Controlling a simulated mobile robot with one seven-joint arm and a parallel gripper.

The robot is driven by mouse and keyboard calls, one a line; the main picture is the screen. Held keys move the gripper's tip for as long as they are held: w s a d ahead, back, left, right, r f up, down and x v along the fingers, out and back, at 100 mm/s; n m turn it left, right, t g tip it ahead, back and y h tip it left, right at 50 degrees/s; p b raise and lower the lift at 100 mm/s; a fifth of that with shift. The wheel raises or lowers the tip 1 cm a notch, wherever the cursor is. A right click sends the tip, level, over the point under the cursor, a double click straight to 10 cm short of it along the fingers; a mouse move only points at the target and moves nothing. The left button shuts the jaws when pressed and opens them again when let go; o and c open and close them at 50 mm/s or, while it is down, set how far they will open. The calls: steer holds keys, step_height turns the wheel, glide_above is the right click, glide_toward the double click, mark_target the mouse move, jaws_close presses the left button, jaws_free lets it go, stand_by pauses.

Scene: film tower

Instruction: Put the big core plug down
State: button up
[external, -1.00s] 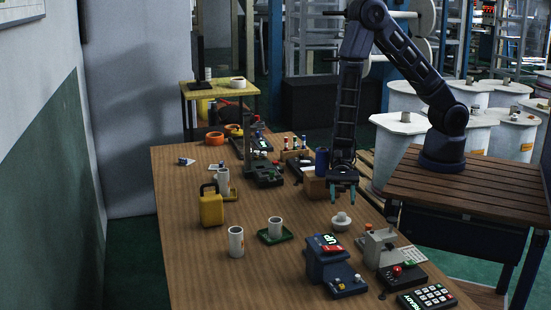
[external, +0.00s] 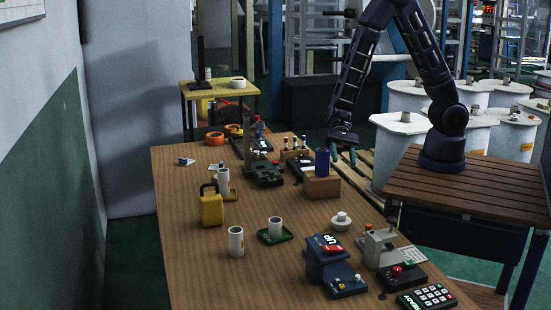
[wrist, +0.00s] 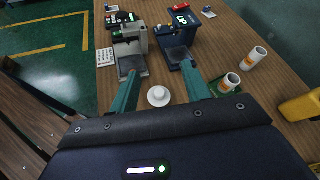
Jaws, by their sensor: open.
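The big core plug, a white disc with a round knob (external: 341,221), stands upright on the wooden table in the external view. In the wrist view the plug (wrist: 158,97) shows beyond and between my fingers, with nothing touching it. My gripper (external: 343,155) is open and empty, above and behind the plug, near the cardboard-coloured box. Its two teal fingers are spread wide in the wrist view (wrist: 160,82).
A tan box with a dark blue cylinder (external: 322,162) stands close to my gripper. A blue press (external: 322,263) and a grey press (external: 377,246) stand in front of the plug. White tubes (external: 236,241) and a yellow case (external: 211,207) are to the left. Bare table surrounds the plug.

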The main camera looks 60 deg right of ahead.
steer(key=w+d+r+n+t+h, duration=0.1)
steer(key=d+r+n+t+h, duration=0.15)
steer(key=d+r, duration=0.6)
steer(key=d+r+n+t+h, duration=0.15)
steer(key=d+r+n, duration=0.3)
steer(key=d, duration=0.65)
steer(key=s+d+r+t+h, duration=0.2)
steer(key=d+r, duration=0.1)
steer(key=d, duration=0.6)
steer(key=s+d+r+n+t+h, duration=0.1)
steer(key=d+r+t+h, duration=0.1)
steer(key=d, duration=0.6)
steer(key=s+d+r+n+t+h, duration=0.1)
steer(key=d+r+h, duration=0.3)
steer(key=d, duration=0.5)
steer(key=shift+s+d+r+t, duration=0.3)
steer(key=shift+s+r+t, duration=0.55)
steer(key=shift+r, duration=0.1)
